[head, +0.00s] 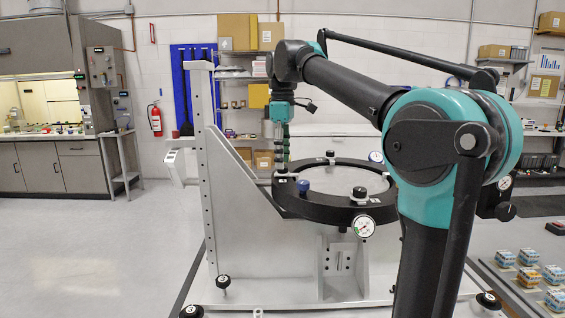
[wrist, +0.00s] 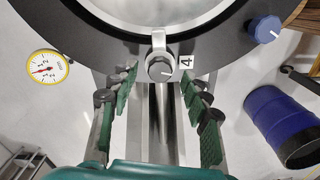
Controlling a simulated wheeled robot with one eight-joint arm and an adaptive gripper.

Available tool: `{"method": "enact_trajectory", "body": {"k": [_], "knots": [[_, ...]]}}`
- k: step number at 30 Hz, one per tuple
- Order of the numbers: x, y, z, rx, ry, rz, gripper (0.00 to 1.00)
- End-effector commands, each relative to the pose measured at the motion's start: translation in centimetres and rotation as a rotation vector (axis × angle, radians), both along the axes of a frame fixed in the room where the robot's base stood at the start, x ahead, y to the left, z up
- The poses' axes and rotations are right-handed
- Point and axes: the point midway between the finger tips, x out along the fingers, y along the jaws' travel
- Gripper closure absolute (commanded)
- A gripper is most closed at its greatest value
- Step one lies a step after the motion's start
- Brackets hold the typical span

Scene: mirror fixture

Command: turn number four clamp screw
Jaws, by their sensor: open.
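The number four clamp screw (wrist: 160,68) is a dark round knob with a white pointer line, on a light clamp arm at the ring's edge. A white label "4" (wrist: 186,62) is beside it. My gripper (wrist: 158,82) is open, with its green-padded fingers either side of the knob's line and no visible contact. In the head view my gripper (head: 282,155) points down over the left edge of the black ring (head: 300,208); the screw there is mostly hidden by it. The round mirror (head: 338,180) lies inside the ring.
A blue knob (wrist: 264,28) and a dial gauge (wrist: 47,67) flank the screw in the wrist view. A blue cylinder (wrist: 278,120) is at right. Other dark clamp knobs (head: 360,194) stand around the ring. A tall white perforated post (head: 205,165) rises left of my gripper.

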Motion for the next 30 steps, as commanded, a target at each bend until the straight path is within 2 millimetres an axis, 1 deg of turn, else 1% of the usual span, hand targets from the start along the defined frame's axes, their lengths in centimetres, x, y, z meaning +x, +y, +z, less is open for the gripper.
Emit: {"method": "enact_trajectory", "body": {"k": [1, 3, 6, 14, 15, 26, 27, 30], "knots": [[0.0, 0.0, -0.6, 0.000, 0.000, 0.000, 0.52], [0.0, 0.0, -1.1, 0.000, 0.000, 0.000, 0.52], [0.0, 0.0, -1.5, 0.000, 0.000, 0.000, 0.52], [0.0, 0.0, -1.6, 0.000, 0.000, 0.000, 0.52], [0.0, 0.0, -1.6, 0.000, 0.000, 0.000, 0.54], [0.0, 0.0, -1.6, 0.000, 0.000, 0.000, 0.98], [0.0, 0.0, -1.6, 0.000, 0.000, 0.000, 1.00], [0.0, 0.0, -1.6, 0.000, 0.000, -0.002, 1.00]]}}
